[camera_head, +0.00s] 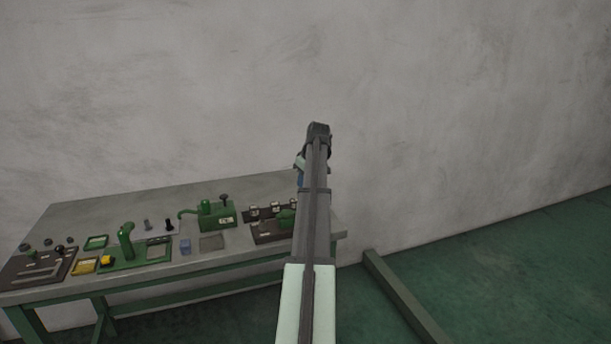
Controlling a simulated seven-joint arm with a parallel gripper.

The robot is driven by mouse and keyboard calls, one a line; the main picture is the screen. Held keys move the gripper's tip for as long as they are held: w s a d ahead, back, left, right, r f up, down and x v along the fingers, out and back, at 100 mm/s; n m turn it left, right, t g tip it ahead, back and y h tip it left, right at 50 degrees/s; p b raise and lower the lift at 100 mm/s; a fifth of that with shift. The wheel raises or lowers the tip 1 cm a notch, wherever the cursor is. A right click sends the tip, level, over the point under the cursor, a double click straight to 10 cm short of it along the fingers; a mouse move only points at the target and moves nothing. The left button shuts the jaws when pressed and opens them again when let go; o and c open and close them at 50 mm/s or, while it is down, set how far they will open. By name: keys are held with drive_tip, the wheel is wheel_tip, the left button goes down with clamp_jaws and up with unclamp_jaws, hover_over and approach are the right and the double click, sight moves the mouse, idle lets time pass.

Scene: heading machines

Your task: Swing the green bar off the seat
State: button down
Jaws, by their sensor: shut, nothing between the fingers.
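Several small machines with green parts stand on the grey bench (130,206). A green block machine (224,217) in the middle has a curved green arm reaching left and a dark knob on top. A green upright fixture (125,240) stands on a green-framed plate to its left. A dark fixture (268,232) at the right carries metal posts and a green piece (287,217), partly hidden by my arm. I cannot tell for certain which green part is the bar, nor see its seat clearly. My arm rises across the view; my gripper is hidden behind it.
At the left lie a dark slotted plate (36,270), a yellow tray (85,267) and a small green tray (96,242). A blue block (185,247) and a grey pad (212,243) lie near the front edge. A wall stands behind; a floor beam (405,297) lies right.

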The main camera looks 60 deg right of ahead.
drive_tip(key=f, duration=0.5)
drive_tip(key=shift+s+a, duration=0.15)
drive_tip(key=shift+s, duration=0.05)
drive_tip(key=shift+s+a+f, duration=0.1)
drive_tip(key=shift+s, duration=0.35)
drive_tip(key=shift+s+a+f, duration=0.1)
drive_tip(key=shift+s, duration=0.3)
drive_tip(key=shift+a, duration=0.1)
